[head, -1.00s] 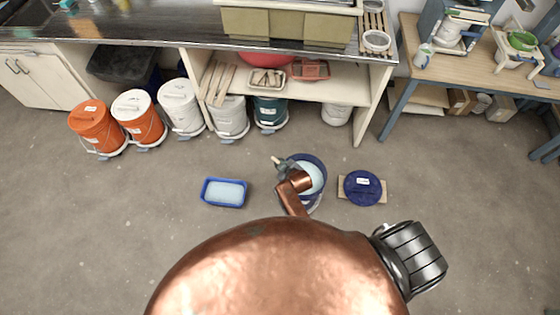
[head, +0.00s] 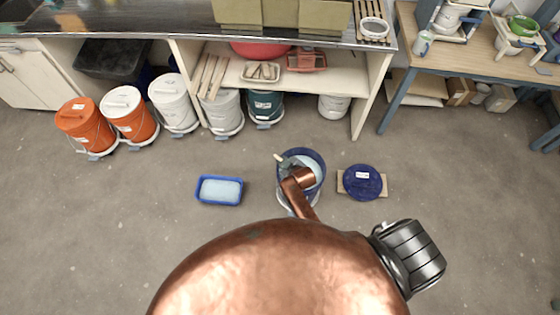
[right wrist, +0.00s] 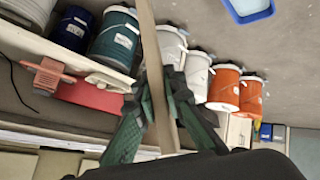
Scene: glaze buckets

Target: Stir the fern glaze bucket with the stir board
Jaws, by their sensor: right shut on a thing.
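An open dark blue bucket (head: 321,163) with pale blue-white glaze stands on the floor in the middle of the head view. I cannot read a name on it. My right gripper (head: 287,164) is over its left side, partly hidden by my copper wrist. The gripper is shut on the pale wooden stir board (head: 279,157), whose end shows just left of the bucket. In the right wrist view the board (right wrist: 149,40) runs between the dark green fingers (right wrist: 160,98). The board's lower end is hidden, so its depth in the glaze cannot be told. My left gripper is not in view.
A blue tray (head: 220,190) with pale liquid lies left of the bucket. A dark blue lid (head: 362,182) lies on a board to the right. Several lidded buckets, including an orange one (head: 85,125), line the shelf behind. Floor around is otherwise clear.

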